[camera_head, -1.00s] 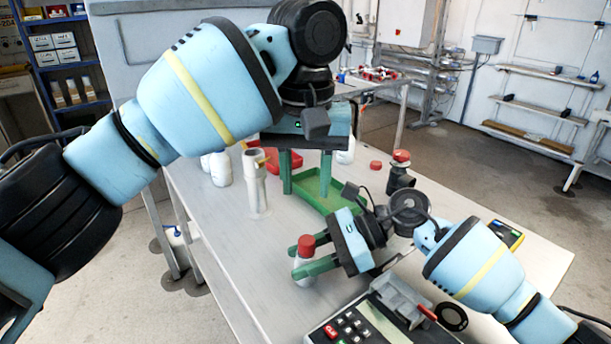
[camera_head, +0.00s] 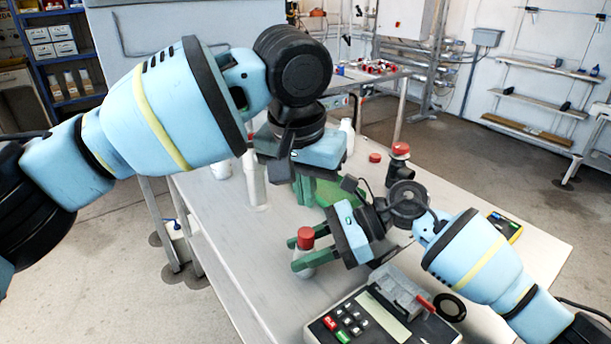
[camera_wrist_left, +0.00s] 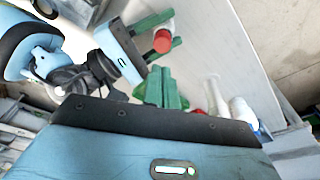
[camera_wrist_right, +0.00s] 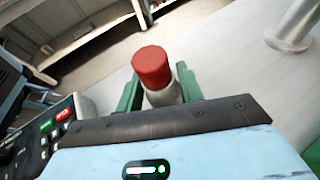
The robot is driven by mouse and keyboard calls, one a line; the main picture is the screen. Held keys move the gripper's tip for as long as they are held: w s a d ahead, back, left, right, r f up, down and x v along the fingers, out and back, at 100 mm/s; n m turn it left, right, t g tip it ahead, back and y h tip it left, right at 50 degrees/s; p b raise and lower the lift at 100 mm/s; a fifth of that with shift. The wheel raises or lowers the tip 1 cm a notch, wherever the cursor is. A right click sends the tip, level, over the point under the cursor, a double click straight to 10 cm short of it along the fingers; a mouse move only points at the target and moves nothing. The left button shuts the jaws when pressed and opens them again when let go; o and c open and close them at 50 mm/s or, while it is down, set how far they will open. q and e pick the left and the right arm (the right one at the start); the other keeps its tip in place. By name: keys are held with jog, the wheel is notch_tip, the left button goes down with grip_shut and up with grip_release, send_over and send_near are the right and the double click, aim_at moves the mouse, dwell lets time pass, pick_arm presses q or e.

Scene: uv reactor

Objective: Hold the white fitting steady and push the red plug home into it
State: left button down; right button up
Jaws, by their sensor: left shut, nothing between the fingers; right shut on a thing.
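The red plug (camera_head: 306,238) sits on top of the white fitting (camera_head: 305,260), roughly upright; how deep it sits cannot be told. My right gripper (camera_head: 299,254) is shut around the fitting below the plug, above the table's front part. The right wrist view shows the plug (camera_wrist_right: 152,67) above the fitting (camera_wrist_right: 165,96) between green fingers.
A white tube stand (camera_head: 255,182) and a white bottle (camera_head: 221,167) stand left. A loose red cap (camera_head: 375,157) and a black red-topped part (camera_head: 399,160) stand behind. A keypad device (camera_head: 370,318) is close in front.

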aim_at(307, 230)
pick_arm(q)
jog(key=shift+f, duration=1.95)
jog(key=shift+f, duration=0.7)
dwell(0.7)
dwell(0.4)
notch_tip(307, 230, up, 7)
dwell(1.2)
pick_arm(e)
jog(key=o, duration=1.1)
